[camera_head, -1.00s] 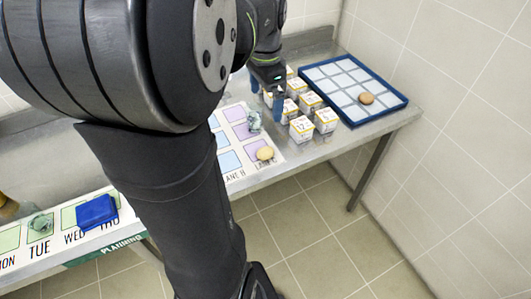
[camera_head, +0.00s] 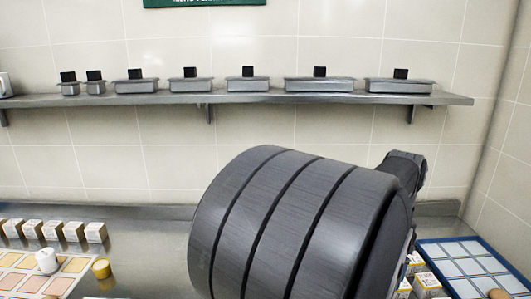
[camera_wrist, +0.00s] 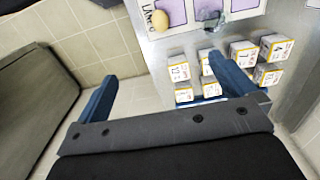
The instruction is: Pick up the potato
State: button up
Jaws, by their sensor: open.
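A round tan potato (camera_wrist: 160,19) lies on the printed lane card (camera_wrist: 190,35) at the top of the wrist view. A similar tan, rounded thing (camera_head: 497,294) sits on the blue-rimmed tray (camera_head: 427,262), cut off by the bottom edge of the head view. My gripper (camera_wrist: 163,68) is open, with its two blue fingers spread and nothing between them. The potato on the card is beyond the fingertips, apart from them. In the head view my arm hides the gripper and the middle of the counter.
Several small white boxes (camera_wrist: 180,69) stand close to the right finger. A grey-green lump (camera_wrist: 206,14) lies on the card. In the head view, a wall shelf (camera_head: 235,98) holds several lidded pans.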

jog(key=c, duration=0.7)
jog(key=s+a+f+n+h, duration=0.15)
jog(key=a+f+h, duration=0.25)
jog(key=a+f, duration=0.45)
jog(key=shift+n+t, duration=0.35)
jog(key=shift+t, duration=0.05)
jog(key=x, duration=1.2)
jog(key=shift+w+d+r, duration=0.1)
jog(key=shift+w+d, duration=0.05)
jog(key=shift+d, duration=0.1)
jog(key=d+f, duration=0.2)
jog(key=f, duration=0.1)
jog(key=shift+w+d+f, duration=0.1)
jog(key=shift+d+f, duration=0.05)
jog(key=shift+d, duration=0.1)
jog(key=shift+d+f+h, duration=0.2)
jog(key=shift+f+h, duration=0.1)
jog(key=shift+f, duration=0.3)
